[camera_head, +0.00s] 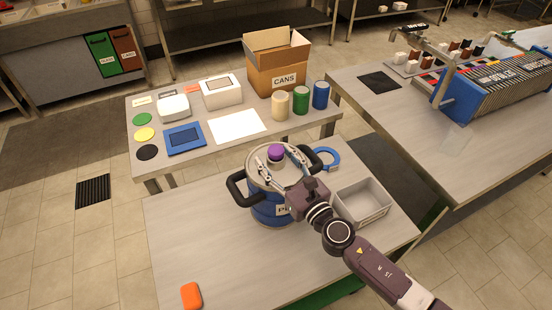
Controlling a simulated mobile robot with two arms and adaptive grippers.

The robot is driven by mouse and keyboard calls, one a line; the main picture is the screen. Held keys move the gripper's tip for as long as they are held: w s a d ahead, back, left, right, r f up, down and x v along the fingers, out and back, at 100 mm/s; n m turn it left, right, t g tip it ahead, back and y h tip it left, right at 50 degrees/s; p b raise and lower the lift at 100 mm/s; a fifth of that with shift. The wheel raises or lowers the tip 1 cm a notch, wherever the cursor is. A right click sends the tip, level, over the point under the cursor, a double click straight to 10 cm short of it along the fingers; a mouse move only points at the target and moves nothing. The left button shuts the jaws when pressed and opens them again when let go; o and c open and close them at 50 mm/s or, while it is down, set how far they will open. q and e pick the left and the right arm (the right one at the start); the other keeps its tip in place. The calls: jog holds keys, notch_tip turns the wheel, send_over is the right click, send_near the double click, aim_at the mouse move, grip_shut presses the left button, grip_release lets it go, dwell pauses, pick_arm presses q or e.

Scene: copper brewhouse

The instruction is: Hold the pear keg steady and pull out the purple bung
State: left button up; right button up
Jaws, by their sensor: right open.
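The blue keg (262,208) with a metal top and black side handles stands upright on the near table. Its white label shows only a "P"; my right arm hides the rest. The purple bung (276,152) sits upright in the middle of the keg's top. My right gripper (273,156) is open over the keg top, one finger on each side of the bung. I cannot tell whether the fingers touch it. My left gripper is not in view.
A grey bin (363,214) and a blue ring (328,167) lie right of the keg. An orange item (191,296) lies at the near table's front edge. The table left of the keg is clear. A second table behind holds a cardboard box (274,75) and several cans.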

jog(key=shift+c, duration=0.3)
grip_shut()
jog(key=c, duration=0.8)
grip_release()
jog(key=c, duration=0.5)
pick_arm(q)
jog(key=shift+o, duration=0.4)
